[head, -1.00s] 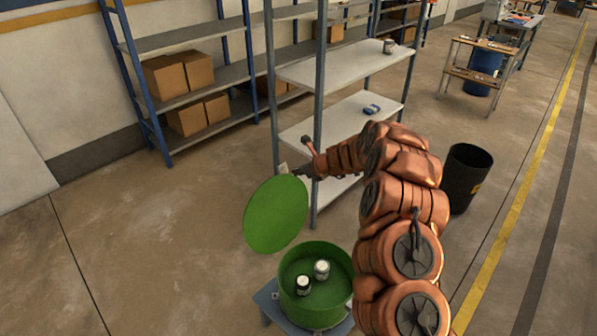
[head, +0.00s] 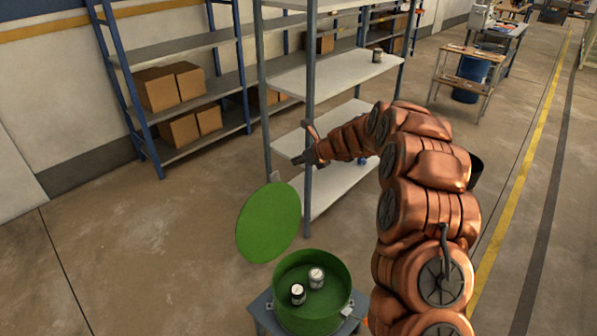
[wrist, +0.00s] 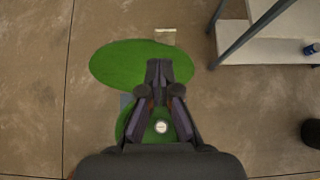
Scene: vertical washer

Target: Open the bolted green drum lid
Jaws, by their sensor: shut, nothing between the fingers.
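The green drum lid (head: 268,222) stands swung up and open beside the drum, with a small pale tab (head: 276,176) at its top edge. The green drum (head: 313,314) stands below it on a small blue-grey stand, and its inside shows two small cans (head: 298,294). My gripper (head: 299,160) is above and to the right of the lid, apart from it, shut and empty. In the wrist view the lid (wrist: 125,65) lies under and left of my shut fingertips (wrist: 159,64), and part of the drum with one can (wrist: 161,127) shows between the fingers.
A grey shelf unit (head: 335,197) stands close behind my gripper. Blue shelves with cardboard boxes (head: 170,87) line the wall. Open floor (head: 130,240) lies left of the lid. A dark bin (wrist: 312,133) shows at the right in the wrist view.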

